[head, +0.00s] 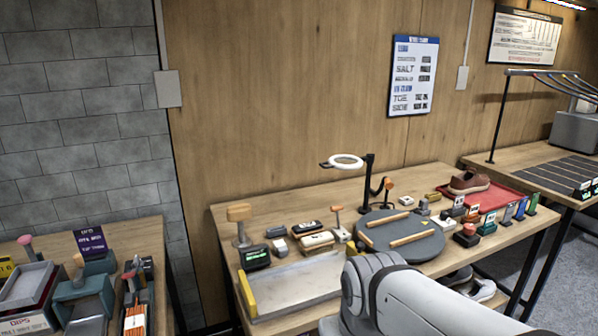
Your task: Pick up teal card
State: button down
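Several small coloured upright pieces stand in a row at the right end of the middle table (232,215). One is blue-purple (508,214), one is blue (521,208) and the rightmost is green to teal (533,204). They look like cards, but they are too small for me to tell for sure which is the teal card. My grey-white arm crosses the bottom of the view, in front of the table. My gripper is not visible, so its place relative to the cards is hidden.
A red tray (508,200) with a brown shoe (468,182) lies behind the cards. A round grey mat (425,246) holds wooden sticks. A ring lamp (345,162) rises behind it. Brushes and small blocks crowd the table. A teal holder (82,304) stands on the left table.

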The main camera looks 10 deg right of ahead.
aim_at(488, 219)
jog(key=u, duration=1.45)
jog(key=k, duration=1.8)
jog(key=z, duration=1.95)
jog(key=i, duration=1)
jog(key=z, duration=0.05)
